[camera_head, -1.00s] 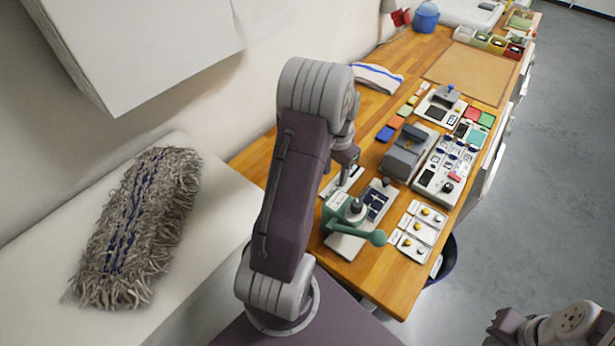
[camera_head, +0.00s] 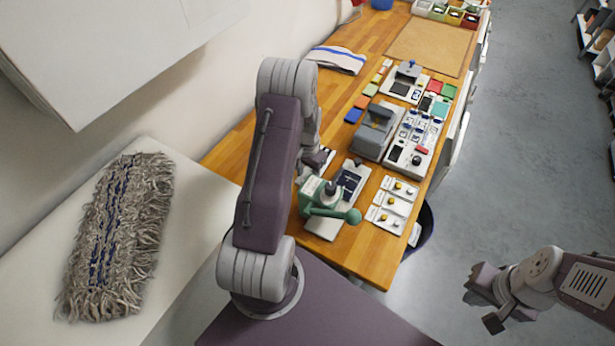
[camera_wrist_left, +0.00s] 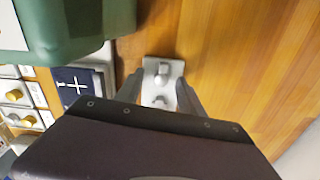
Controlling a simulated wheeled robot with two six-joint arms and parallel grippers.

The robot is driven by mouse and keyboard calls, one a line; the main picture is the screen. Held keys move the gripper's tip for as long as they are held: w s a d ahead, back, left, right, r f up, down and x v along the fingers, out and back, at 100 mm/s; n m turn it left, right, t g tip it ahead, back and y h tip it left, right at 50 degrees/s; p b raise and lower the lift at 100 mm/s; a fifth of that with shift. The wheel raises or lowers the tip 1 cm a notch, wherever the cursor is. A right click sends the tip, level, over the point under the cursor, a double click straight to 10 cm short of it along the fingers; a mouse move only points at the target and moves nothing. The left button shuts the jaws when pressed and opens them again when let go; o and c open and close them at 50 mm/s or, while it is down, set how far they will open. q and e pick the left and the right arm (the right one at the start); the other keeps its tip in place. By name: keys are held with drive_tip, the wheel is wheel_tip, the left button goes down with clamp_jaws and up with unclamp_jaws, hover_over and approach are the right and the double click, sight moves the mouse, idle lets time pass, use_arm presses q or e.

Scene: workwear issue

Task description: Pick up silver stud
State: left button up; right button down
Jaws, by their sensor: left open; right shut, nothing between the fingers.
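In the left wrist view, a silver stud (camera_wrist_left: 162,70) sits on a small white plate (camera_wrist_left: 151,64) on the wooden table. A second grey, rounded form shows lower on the plate, between my fingers. My left gripper (camera_wrist_left: 158,92) is open, its fingers on either side of the plate's lower part. I cannot tell whether they touch anything. In the head view, my left gripper (camera_head: 318,160) is partly hidden by my own arm, behind the green press, and the stud cannot be made out. My right gripper (camera_head: 482,304) is shut and empty, over the floor at lower right.
The green press (camera_head: 318,194) stands close to my left gripper; its green body (camera_wrist_left: 75,28) also shows in the wrist view. White cards (camera_head: 390,204) with gold and silver knobs lie to its right. A grey device (camera_head: 375,132) stands behind. A mop head (camera_head: 118,238) lies at left.

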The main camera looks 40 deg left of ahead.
use_arm(q)
drive_tip(key=shift+a, duration=0.15)
clamp_jaws()
drive_tip(key=shift+r, duration=0.35)
drive_tip(key=r, duration=0.1)
drive_tip(key=r+b, duration=0.1)
drive_tip(key=w+r, duration=0.1)
drive_tip(key=shift+d+r, duration=0.3)
drive_tip(key=shift+r, duration=0.1)
drive_tip(key=w+d+r+b, duration=0.1)
drive_tip(key=w+d+r, duration=0.5)
drive_tip(key=w, duration=0.2)
drive_tip(key=shift+w+r+b, duration=0.25)
drive_tip(key=shift+w+b, duration=0.05)
drive_tip(key=shift+b, duration=0.1)
